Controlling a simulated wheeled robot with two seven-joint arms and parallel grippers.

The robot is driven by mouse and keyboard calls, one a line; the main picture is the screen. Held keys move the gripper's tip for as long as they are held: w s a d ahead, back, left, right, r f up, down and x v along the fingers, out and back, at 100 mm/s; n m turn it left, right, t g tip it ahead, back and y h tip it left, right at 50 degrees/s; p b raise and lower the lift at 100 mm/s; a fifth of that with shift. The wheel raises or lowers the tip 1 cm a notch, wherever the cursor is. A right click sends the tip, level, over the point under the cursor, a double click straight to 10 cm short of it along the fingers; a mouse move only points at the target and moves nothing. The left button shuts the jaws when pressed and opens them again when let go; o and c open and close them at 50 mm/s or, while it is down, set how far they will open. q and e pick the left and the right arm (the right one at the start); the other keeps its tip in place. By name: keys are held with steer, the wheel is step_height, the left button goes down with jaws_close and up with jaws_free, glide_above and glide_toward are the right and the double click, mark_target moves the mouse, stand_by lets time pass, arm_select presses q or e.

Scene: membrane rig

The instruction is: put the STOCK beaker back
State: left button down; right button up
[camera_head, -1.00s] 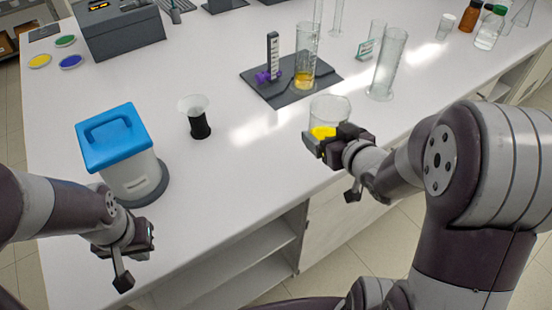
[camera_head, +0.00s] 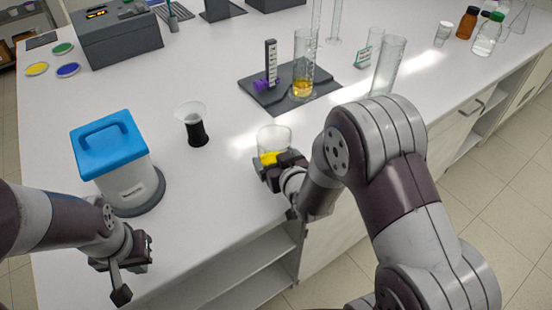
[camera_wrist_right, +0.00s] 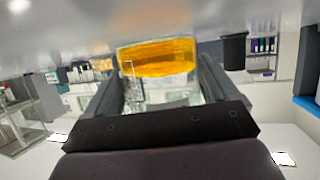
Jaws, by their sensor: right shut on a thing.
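The beaker (camera_head: 273,138) is clear glass with yellow-orange liquid low inside. My right gripper (camera_head: 268,164) is shut on it near the front edge of the bench; I cannot tell whether its base touches the bench. In the right wrist view the beaker (camera_wrist_right: 160,65) sits between the two fingers, its orange liquid toward the top of the picture. No STOCK label can be read. My left gripper (camera_head: 128,268) hangs at the lower left, in front of the bench edge and away from the beaker; its jaw opening cannot be made out.
A blue-lidded container (camera_head: 118,165) stands at the left, with a black cup and clear funnel (camera_head: 193,125) beside it. A dark plate (camera_head: 265,95) behind holds a cylinder with yellow liquid (camera_head: 303,70) and a small stand. A tall clear cylinder (camera_head: 388,68) stands to the right. Bench between is clear.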

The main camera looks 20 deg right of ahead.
steer(key=shift+f, duration=0.15)
steer(key=o, duration=1.1)
steer(key=s+d+g, duration=0.1)
steer(key=s+g, duration=0.3)
steer(key=s, duration=0.2)
steer(key=s+d+m+g+h, duration=0.1)
steer(key=s+g, duration=0.3)
steer(key=s, duration=0.3)
steer(key=s+d+r+g, duration=0.1)
steer(key=s+d+g, duration=0.1)
steer(key=s+g, duration=0.2)
steer(key=shift+s+r+h, duration=0.1)
steer(key=shift+s+h, duration=0.2)
steer(key=shift+s, duration=1.1)
